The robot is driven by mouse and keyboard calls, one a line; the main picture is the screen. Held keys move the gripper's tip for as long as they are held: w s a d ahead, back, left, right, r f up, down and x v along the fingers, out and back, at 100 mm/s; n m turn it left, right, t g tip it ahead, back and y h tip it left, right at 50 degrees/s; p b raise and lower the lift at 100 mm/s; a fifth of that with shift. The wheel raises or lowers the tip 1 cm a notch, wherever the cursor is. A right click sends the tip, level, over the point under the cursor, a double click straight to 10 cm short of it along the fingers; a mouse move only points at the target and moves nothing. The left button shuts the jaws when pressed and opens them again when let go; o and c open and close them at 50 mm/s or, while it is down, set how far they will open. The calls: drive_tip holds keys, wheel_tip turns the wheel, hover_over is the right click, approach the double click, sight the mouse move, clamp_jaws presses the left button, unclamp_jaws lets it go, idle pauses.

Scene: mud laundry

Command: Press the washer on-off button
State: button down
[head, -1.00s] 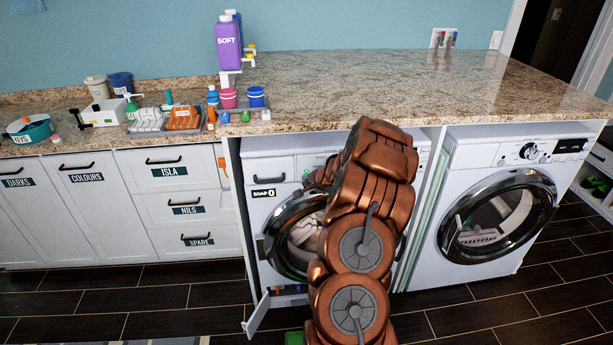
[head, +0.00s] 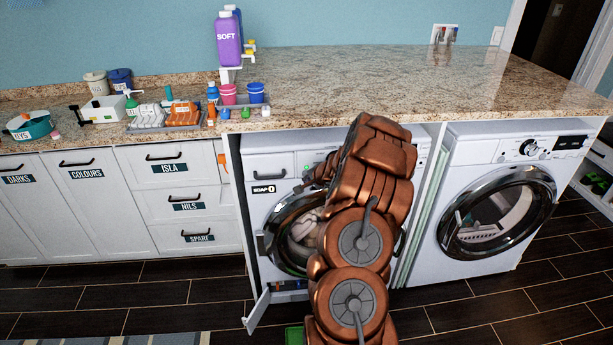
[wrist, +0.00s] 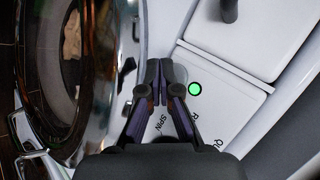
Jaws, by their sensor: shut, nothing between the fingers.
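The washer (head: 283,168) is the white left machine under the counter, with a drawer marked SOAP and a round door with cloth behind it. My copper arm covers much of its front and control panel. In the wrist view, a round, green-lit button (wrist: 195,88) with a dark rim sits on the white panel (wrist: 222,108), near the lettering SPIN. My gripper (wrist: 160,80) is shut and empty. Its fingertips appear just left of the green button; I cannot tell whether they touch the panel.
The washer door's chrome rim (wrist: 138,45) is close to the left of my fingers. A dark handle (wrist: 228,10) stands out from the panel above. The granite counter (head: 400,85) overhangs the washer. A second front-loading machine (head: 470,150) stands to the right.

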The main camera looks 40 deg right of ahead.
drive_tip(key=shift+w+d, duration=0.15)
idle(0.5)
drive_tip(key=shift+w+d, duration=0.15)
drive_tip(key=shift+w, duration=0.05)
drive_tip(key=shift+w+p, duration=0.1)
drive_tip(key=shift+p, duration=0.2)
idle(0.5)
drive_tip(key=shift+s+a+f+b, duration=0.2)
drive_tip(key=shift+s+b, duration=0.1)
drive_tip(key=shift+b, duration=0.4)
drive_tip(key=shift+s+a+r, duration=0.1)
drive_tip(key=shift+s+r, duration=0.05)
drive_tip(key=shift+b, duration=0.3)
